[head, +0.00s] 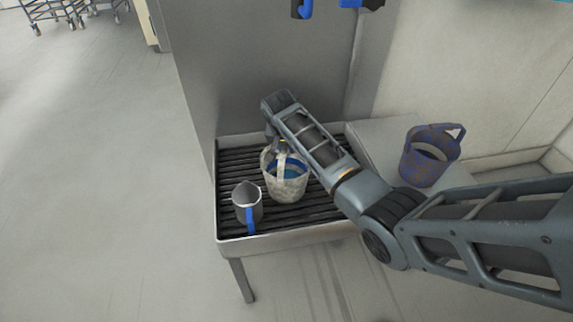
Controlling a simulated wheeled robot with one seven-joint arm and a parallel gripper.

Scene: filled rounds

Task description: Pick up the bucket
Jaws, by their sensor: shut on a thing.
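A pale mottled bucket (288,189) with blue inside stands upright on the dark slatted rack (305,213) in the head view. Its pale handle rises above the rim. My gripper (279,149) reaches down from above at the bucket's far side, shut on the bucket around its handle. The fingertips are small and partly hidden by the handle and my arm, so the exact grip is unclear. The bucket appears to rest on the slats. A second bucket (422,166), blue and brown, stands apart to the right on a pale surface.
A grey metal jug (246,203) with a blue handle stands on the rack just left of the pale bucket. A grey panel (262,70) rises behind the rack. The rack has a raised metal rim (292,239). Open floor lies to the left.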

